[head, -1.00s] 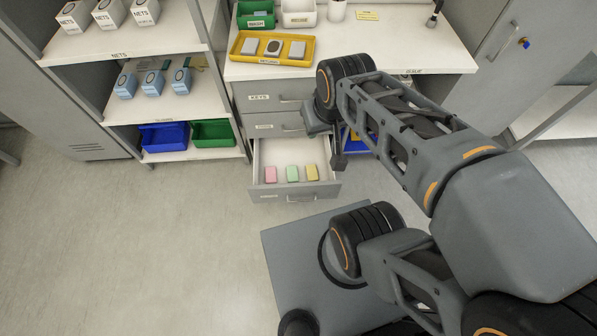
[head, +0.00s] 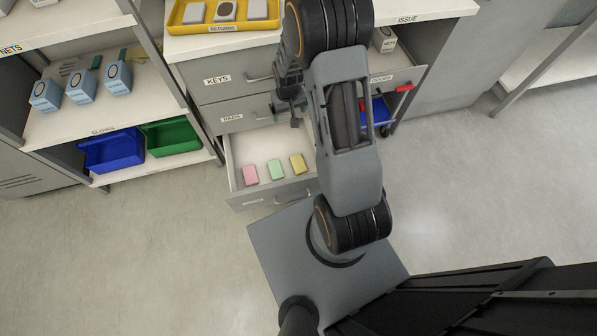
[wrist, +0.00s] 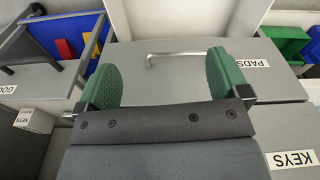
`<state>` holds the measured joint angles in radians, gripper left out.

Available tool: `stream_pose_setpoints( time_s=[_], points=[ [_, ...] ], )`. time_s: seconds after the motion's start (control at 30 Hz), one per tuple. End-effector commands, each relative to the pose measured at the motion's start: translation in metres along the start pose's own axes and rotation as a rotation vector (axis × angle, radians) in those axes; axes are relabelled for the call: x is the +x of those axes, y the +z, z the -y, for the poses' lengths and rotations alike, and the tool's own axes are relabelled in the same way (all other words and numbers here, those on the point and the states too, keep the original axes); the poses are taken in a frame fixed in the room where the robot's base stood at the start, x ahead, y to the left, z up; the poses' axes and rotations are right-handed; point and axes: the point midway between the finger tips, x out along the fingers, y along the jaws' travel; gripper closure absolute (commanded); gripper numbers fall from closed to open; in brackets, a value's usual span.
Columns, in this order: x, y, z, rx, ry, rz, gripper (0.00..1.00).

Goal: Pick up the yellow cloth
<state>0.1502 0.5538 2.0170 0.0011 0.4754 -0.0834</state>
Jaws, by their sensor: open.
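The yellow cloth (head: 298,163) lies in the open bottom drawer (head: 263,149), at the right end of a row with a pink cloth (head: 250,174) and a green cloth (head: 275,169). My gripper (head: 294,121) hangs in front of the drawer fronts, above the drawer and apart from the cloth. In the wrist view my gripper (wrist: 165,75) is open, its green pads wide apart with nothing between them. The PADS drawer front and its handle (wrist: 185,54) show beyond the pads. The yellow cloth is not visible in the wrist view.
The closed KEYS drawer (head: 226,84) and PADS drawer (head: 240,117) are above the open one. A shelf with a blue bin (head: 112,151) and a green bin (head: 171,136) stands at left. A blue bin with red handles (head: 376,111) is right of my arm. The floor is clear.

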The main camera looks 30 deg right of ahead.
Motion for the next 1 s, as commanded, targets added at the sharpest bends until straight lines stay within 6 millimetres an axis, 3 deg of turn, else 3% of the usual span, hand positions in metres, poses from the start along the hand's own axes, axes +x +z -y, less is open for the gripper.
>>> stream_pose_setpoints(
  time_s=[0.03,0.1,0.2,0.3,0.7,1.0],
  points=[
    [0.054,0.004,-0.006,0.009,-0.001,0.026,0.06],
    [0.099,0.006,-0.012,0.015,-0.002,0.043,0.06],
    [0.152,0.013,-0.018,0.023,-0.003,0.064,0.06],
    [0.191,0.019,-0.023,0.029,-0.004,0.078,0.06],
    [0.276,0.035,-0.028,0.037,-0.006,0.097,0.06],
    [0.315,0.038,-0.028,0.037,-0.006,0.095,0.06]
  ],
)
